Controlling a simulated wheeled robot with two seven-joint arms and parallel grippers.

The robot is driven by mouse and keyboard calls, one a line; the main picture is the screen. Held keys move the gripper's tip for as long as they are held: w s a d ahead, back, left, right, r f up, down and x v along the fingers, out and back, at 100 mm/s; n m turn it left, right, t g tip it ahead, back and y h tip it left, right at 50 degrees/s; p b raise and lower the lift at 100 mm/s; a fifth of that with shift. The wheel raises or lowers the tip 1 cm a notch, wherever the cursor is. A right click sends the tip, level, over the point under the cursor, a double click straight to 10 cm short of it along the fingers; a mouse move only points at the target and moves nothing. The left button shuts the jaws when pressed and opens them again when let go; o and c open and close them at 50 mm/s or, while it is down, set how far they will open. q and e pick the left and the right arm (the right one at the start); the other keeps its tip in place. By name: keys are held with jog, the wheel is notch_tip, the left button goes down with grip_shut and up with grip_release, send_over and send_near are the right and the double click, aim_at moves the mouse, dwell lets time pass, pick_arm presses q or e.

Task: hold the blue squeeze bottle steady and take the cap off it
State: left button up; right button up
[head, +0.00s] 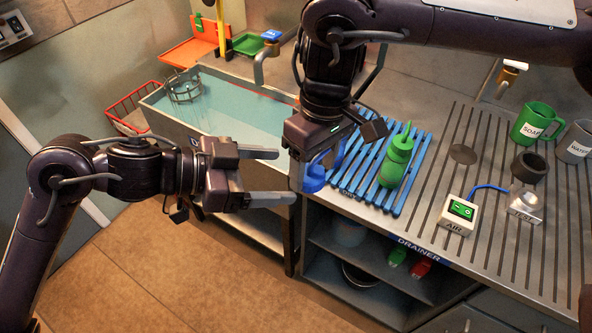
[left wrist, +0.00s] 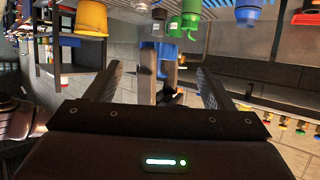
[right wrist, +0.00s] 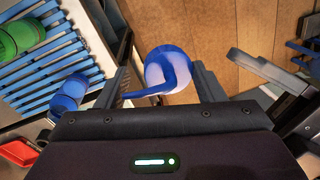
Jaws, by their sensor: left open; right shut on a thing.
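The blue squeeze bottle (head: 313,180) is in my right gripper, in front of the drainer's edge; much of it is hidden behind the gripper in the head view. The right wrist view shows its round blue and pale end (right wrist: 168,68) with a thin blue spout pointing left. I cannot clearly tell the cap from the body. My right gripper (head: 312,165) is shut on it. My left gripper (head: 286,176) is open and empty, its fingers pointing right at the bottle, just left of it. The left wrist view shows blue (left wrist: 165,48) beyond the open fingers.
A green bottle (head: 395,168) stands on the blue slatted rack (head: 358,185). Another blue cylinder (right wrist: 70,92) shows by the rack. A water-filled sink (head: 235,110) lies behind my left gripper. An air switch box (head: 459,213) and mugs (head: 535,122) are at the right.

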pick_arm(q)
jog(key=x, duration=0.5)
jog(key=shift+w+d+f, duration=0.1)
jog(key=shift+w+d, duration=0.05)
jog(key=shift+d, duration=0.2)
jog(key=c, duration=1)
pick_arm(e)
jog(key=o, duration=1)
jog(key=shift+s, duration=0.1)
pick_arm(q)
jog(key=shift+w+a, duration=0.1)
jog(key=shift+w, duration=0.05)
pick_arm(e)
jog(key=shift+o, duration=0.8)
jog(key=shift+s+a, duration=0.1)
